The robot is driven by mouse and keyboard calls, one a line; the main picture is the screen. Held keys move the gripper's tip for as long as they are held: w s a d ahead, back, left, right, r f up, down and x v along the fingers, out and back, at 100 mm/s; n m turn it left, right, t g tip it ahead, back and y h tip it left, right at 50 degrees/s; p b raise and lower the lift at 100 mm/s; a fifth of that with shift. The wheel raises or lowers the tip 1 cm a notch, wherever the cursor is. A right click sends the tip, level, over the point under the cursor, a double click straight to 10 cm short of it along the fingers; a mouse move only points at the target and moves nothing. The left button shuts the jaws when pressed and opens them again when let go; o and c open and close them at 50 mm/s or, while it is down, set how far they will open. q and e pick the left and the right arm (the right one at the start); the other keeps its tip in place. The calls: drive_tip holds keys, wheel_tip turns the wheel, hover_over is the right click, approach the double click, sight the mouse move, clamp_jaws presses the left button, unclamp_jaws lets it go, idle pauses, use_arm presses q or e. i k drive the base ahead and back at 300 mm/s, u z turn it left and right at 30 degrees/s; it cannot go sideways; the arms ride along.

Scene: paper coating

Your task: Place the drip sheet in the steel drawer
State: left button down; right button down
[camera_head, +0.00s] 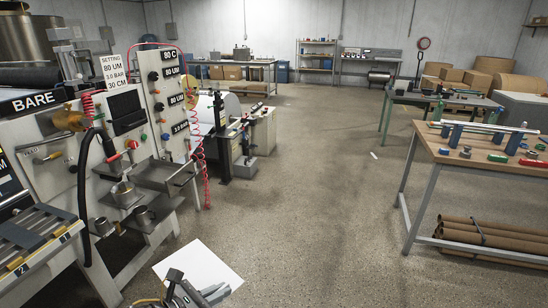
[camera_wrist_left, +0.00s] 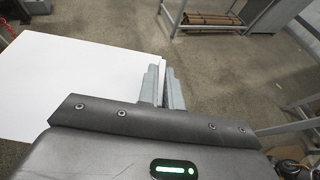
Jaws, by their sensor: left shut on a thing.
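The white drip sheet (camera_head: 203,262) is held out flat at the bottom of the head view, to the right of the coating machine's base. It fills the left side of the left wrist view (camera_wrist_left: 75,85). My left gripper (camera_head: 205,296) is shut on the sheet's edge. In the left wrist view its two fingers (camera_wrist_left: 163,88) pinch the sheet's right edge, and the rest of the sheet reaches out to the left. I cannot tell any steel drawer for sure. A metal tray (camera_head: 165,175) juts from the machine's front. My right gripper is not in view.
The coating machine (camera_head: 150,85) stands along the left with dials, a hanging black hose and red coiled cords. A wooden workbench (camera_head: 490,165) with tools stands at right, cardboard tubes (camera_head: 490,240) on its lower shelf.

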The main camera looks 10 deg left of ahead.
sight(163, 170)
drive_tip(key=u, duration=0.4)
drive_tip(key=i, duration=2.1)
drive_tip(key=u, duration=0.45)
drive_tip(key=i, duration=1.4)
drive_tip(key=u, duration=0.15)
